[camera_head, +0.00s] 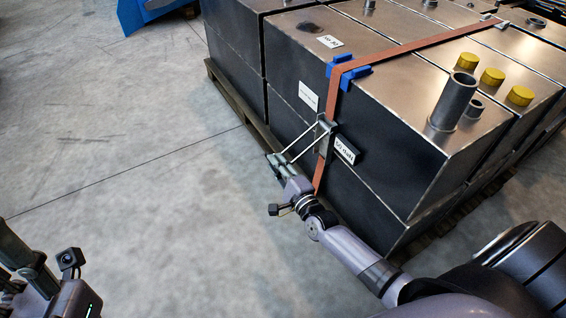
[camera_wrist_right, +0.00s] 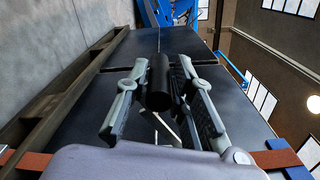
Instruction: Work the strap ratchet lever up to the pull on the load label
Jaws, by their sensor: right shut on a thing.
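The orange strap (camera_head: 400,48) runs over the load and down its dark side. The ratchet (camera_head: 324,138) sits on the strap on that side face. Its lever (camera_head: 301,143), two pale bars, sticks out left and downward from the load. My right gripper (camera_head: 276,164) is shut on the lever's end; the right wrist view shows the black grip bar (camera_wrist_right: 160,84) between its fingers (camera_wrist_right: 162,100). The white load label (camera_head: 344,150), apparently reading "50 daN", is just right of the ratchet. My left gripper (camera_head: 22,256) is at the bottom left, partly cut off, away from the load.
The load is a block of dark metal boxes (camera_head: 390,130) on a wooden pallet (camera_head: 228,97). Blue corner protectors (camera_head: 340,72) sit under the strap at the top edge. Yellow caps (camera_head: 492,77) and a pipe stub (camera_head: 455,100) stand on top.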

